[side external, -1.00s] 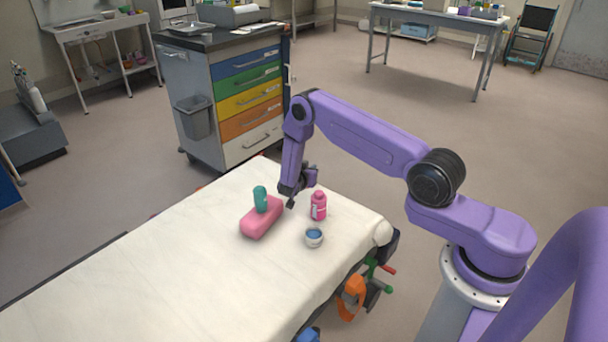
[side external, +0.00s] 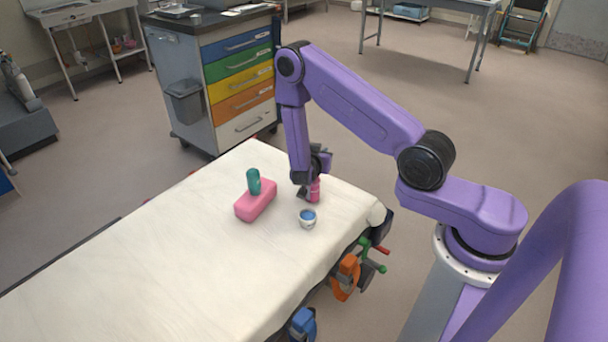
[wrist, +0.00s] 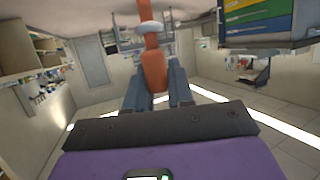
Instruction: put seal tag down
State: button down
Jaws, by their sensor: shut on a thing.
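In the wrist view, an orange-red piece with a pale band across it, apparently the seal tag (wrist: 153,68), is between the fingers of my gripper (wrist: 156,88). My gripper is shut on it. In the side view, my gripper (side external: 305,192) points down low over the white-covered stretcher (side external: 180,255).
The stretcher's left part is clear. A drawer cart (side external: 215,85) stands behind.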

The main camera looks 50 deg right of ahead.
jog(key=a+f+n+t+y, duration=0.2)
jog(key=a+n+t+y, duration=0.15)
jog(key=a, duration=0.65)
jog(key=a+f+n+t+y, duration=0.3)
jog(key=a+n+y, duration=0.15)
jog(key=a, duration=0.55)
jog(key=shift+n, duration=0.3)
jog(key=shift+s+a+f, duration=0.1)
jog(key=shift+a+f, duration=0.1)
jog(key=shift+f, duration=1.7)
jog(key=shift+s+a+f, duration=0.1)
jog(key=shift+a+f, duration=0.05)
jog(key=shift+f, duration=1.75)
jog(key=shift+f, duration=0.15)
jog(key=c, duration=1)
grip_release()
